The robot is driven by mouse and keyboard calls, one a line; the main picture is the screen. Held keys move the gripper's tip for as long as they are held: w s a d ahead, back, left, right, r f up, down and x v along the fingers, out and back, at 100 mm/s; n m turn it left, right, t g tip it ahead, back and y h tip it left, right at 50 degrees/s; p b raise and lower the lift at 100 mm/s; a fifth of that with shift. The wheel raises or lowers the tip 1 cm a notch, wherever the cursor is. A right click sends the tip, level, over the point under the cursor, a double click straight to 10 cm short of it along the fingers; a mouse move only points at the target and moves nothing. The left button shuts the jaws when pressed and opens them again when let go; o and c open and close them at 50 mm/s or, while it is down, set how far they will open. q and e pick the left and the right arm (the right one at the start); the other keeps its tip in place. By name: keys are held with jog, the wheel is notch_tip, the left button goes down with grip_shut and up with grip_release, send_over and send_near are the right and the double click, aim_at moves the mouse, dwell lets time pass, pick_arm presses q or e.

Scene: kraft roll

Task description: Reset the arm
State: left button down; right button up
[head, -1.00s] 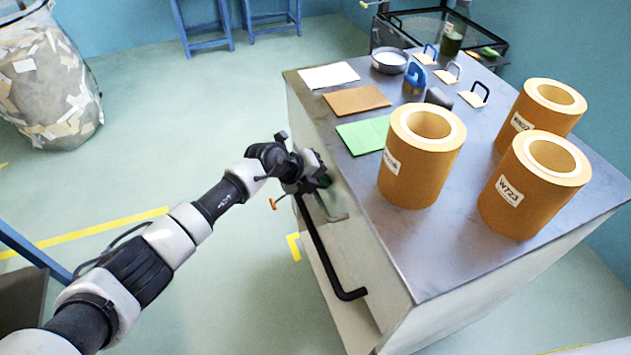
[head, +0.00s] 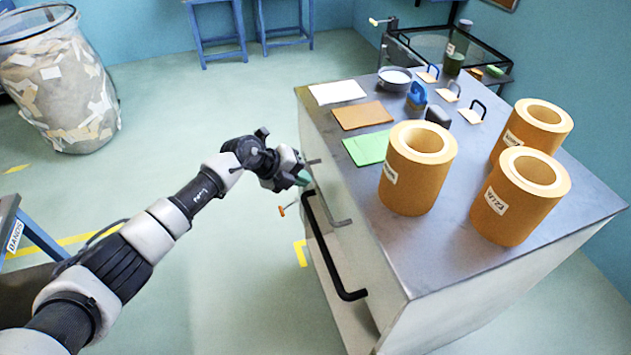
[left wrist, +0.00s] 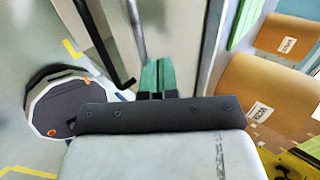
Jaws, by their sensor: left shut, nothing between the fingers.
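My left arm reaches in from the left in the head view. My left gripper (head: 303,179) is shut and empty beside the left side of the metal-topped cabinet (head: 452,272), near the upper end of a black bar handle (head: 328,250). In the left wrist view its green fingertips (left wrist: 157,76) are together, with the cabinet's pale side and the black handle (left wrist: 104,45) beyond them. I cannot tell whether the fingers touch the cabinet. My right gripper is not in view.
Several brown kraft rolls (head: 418,178) stand on the cabinet top. White, brown and green sheets (head: 367,148), a bowl (head: 394,79) and a blue tool (head: 417,94) lie behind. A bin of scraps (head: 58,85) stands far left. The floor between is clear.

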pick_arm(q)
jog(key=s+a+f+n+t+y, duration=0.1)
jog(key=s+a+f+n+t, duration=0.1)
jog(key=s+a+f+n, duration=0.65)
jog(key=s+a+f+n+t+y, duration=0.1)
jog(key=s+f+n+t+y, duration=0.15)
jog(key=f+n, duration=0.7)
jog(key=s+a+f+n+t+y, duration=0.1)
jog(key=s+a+f+n+t, duration=0.4)
jog(key=f, duration=0.9)
jog(key=s+a+f+n+g+y, duration=0.1)
jog(key=s+f, duration=0.4)
jog(key=s, duration=0.7)
jog(key=s+a+f+n+g+y, duration=0.2)
jog(key=s+a+f+n+g, duration=0.2)
jog(key=s, duration=0.9)
jog(key=s+a+f+n+g+y, duration=0.1)
jog(key=s+f+g, duration=0.4)
jog(key=s, duration=0.8)
jog(key=shift+a+f+n+g, duration=0.4)
jog(key=shift+a+n+g, duration=0.25)
jog(key=shift+a, duration=0.55)
jog(key=shift+s+y, duration=0.1)
jog(key=shift+y, duration=0.15)
